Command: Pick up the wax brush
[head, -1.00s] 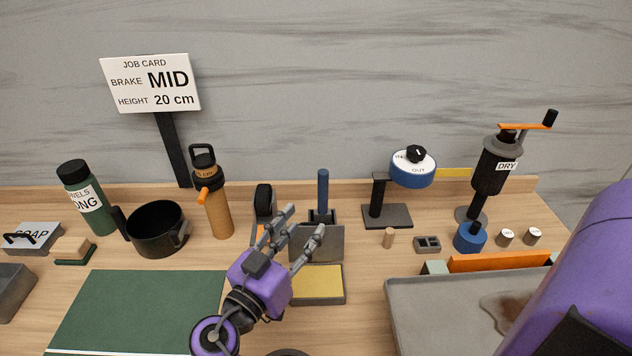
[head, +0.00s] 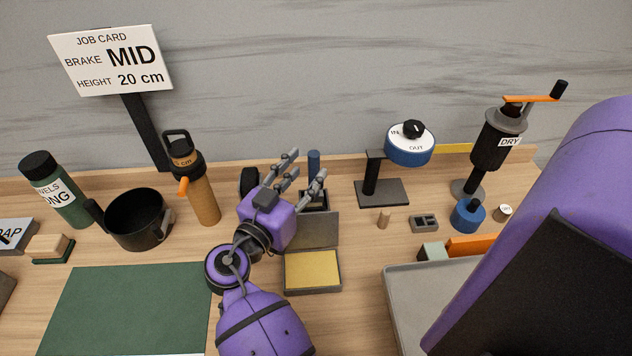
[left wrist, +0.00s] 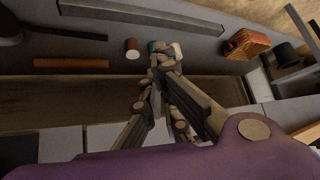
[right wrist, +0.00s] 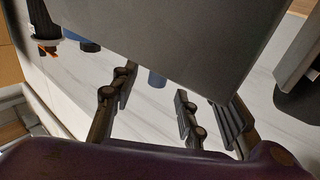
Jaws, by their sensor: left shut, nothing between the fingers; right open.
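A blue upright handle (head: 314,162), seemingly the wax brush, stands in a dark holder behind a grey open-lidded box. Its lower part is partly hidden by my fingers. My right gripper (head: 307,170) is open and empty, its fingertips beside and in front of the handle. In the right wrist view the blue handle (right wrist: 157,78) shows between the spread fingers of my right gripper (right wrist: 155,95), beyond their tips; contact cannot be seen. My left gripper (left wrist: 160,85) is shut and empty in the left wrist view, and is out of the head view.
The grey box (head: 313,291) with a yellow pad lies just in front. An orange bottle (head: 203,200) and black pot (head: 136,220) stand left. A blue dial stand (head: 383,192) stands right. A grey tray (head: 400,300) is at front right. The green mat (head: 125,310) is bare.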

